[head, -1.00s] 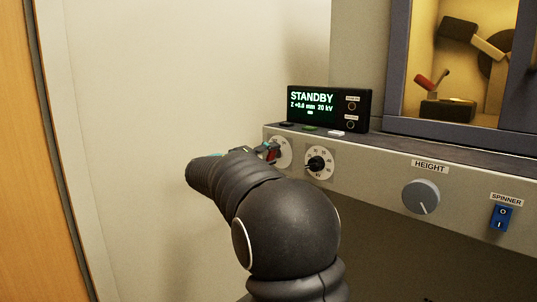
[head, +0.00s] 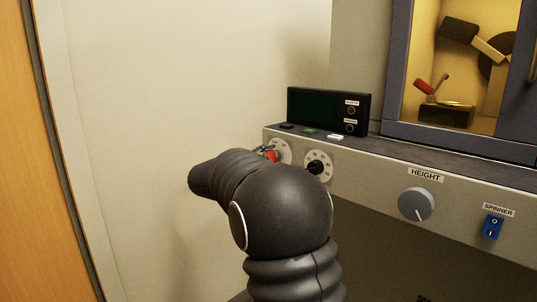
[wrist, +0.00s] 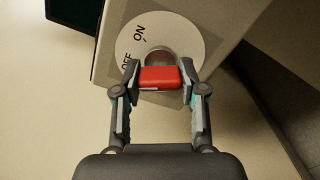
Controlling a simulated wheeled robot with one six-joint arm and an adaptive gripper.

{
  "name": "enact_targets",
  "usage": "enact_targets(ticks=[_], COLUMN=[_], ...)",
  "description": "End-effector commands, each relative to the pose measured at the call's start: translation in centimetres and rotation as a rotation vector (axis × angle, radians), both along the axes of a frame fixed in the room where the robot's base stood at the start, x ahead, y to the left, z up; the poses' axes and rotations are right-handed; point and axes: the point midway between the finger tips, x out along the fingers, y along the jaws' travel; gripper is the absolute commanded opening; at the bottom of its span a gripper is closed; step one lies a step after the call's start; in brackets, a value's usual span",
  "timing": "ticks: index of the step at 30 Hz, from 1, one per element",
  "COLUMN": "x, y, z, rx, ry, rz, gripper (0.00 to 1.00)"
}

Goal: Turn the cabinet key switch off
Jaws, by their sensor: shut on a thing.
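The cabinet key switch has a red key (wrist: 160,77) in a round white plate (wrist: 190,38) marked OFF and ON. In the wrist view my gripper (wrist: 159,73) is shut on the red key, one finger on each side. A grey metal collar shows behind the key. In the head view the red key (head: 271,156) shows at the left end of the panel, partly hidden by my arm. The display (head: 326,108) above it is dark.
A small black-pointer dial (head: 317,166) sits just right of the key switch. Further right are the HEIGHT knob (head: 416,204) and the blue SPINNER switch (head: 492,227). A lit chamber (head: 425,60) stands above. The pale wall (head: 180,90) is clear on the left.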

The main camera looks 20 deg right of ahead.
Motion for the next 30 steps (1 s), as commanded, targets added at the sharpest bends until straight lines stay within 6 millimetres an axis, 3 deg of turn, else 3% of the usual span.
enact_targets(ticks=[20, 21, 23, 30], x=[-0.01, -0.01, -0.01, 0.04], y=[-0.14, -0.14, -0.10, 0.15], z=[0.01, 0.01, 0.00, -0.01], rx=[-0.022, -0.022, -0.021, -0.022], ry=[0.058, 0.057, 0.057, 0.057], rz=[-0.002, -0.002, -0.001, 0.003], gripper=[0.06, 0.49, 0.64, 0.67])
